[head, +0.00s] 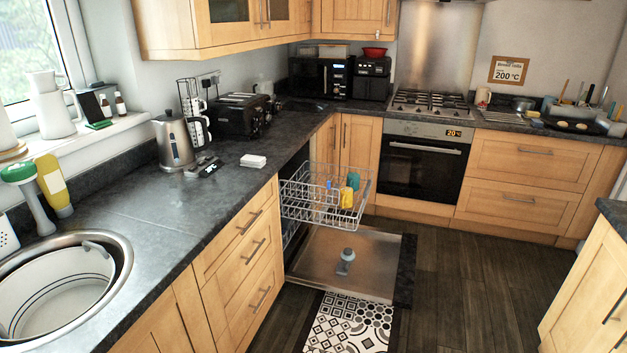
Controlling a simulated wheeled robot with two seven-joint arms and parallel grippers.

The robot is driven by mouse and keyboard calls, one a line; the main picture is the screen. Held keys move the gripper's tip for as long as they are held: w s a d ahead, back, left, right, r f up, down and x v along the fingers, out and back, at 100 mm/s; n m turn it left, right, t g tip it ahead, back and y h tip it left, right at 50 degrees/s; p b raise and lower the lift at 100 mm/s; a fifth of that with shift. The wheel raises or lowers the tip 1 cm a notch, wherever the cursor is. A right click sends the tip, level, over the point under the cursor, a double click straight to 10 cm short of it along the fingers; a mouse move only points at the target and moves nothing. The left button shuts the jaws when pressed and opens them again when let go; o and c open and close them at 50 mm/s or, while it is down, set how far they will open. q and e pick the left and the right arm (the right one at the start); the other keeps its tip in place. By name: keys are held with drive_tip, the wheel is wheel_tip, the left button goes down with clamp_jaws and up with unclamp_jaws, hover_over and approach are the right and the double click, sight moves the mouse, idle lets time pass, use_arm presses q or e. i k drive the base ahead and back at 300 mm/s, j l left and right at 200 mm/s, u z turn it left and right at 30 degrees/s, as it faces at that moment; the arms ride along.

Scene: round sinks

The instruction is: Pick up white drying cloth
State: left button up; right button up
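A small white folded stack (253,161), which looks like the drying cloth, lies flat on the dark left counter (160,215), near its front edge. It sits to the right of the kettle and in front of the black toaster. Nothing covers it. Neither of my grippers shows in the head view.
A round sink (60,290) is at left. Dark floor (465,285) is clear at right.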

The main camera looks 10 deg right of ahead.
sight(249, 161)
drive_tip(key=u, duration=0.3)
drive_tip(key=i+l+u, duration=0.15)
drive_tip(key=u, duration=0.2)
drive_tip(key=i+l+u, duration=0.2)
drive_tip(key=u, duration=0.15)
drive_tip(key=i+l+u, duration=0.15)
drive_tip(key=u, duration=0.2)
drive_tip(key=i+l, duration=0.15)
drive_tip(key=l, duration=0.25)
drive_tip(key=i+l+u, duration=0.15)
drive_tip(key=l, duration=0.25)
drive_tip(key=i+l, duration=0.15)
drive_tip(key=l, duration=0.3)
drive_tip(key=i+l+u, duration=0.15)
drive_tip(key=l, duration=0.25)
drive_tip(key=i+l, duration=0.15)
drive_tip(key=l, duration=0.3)
drive_tip(key=i+l+u, duration=0.15)
drive_tip(key=l, duration=0.7)
drive_tip(key=i+u, duration=0.05)
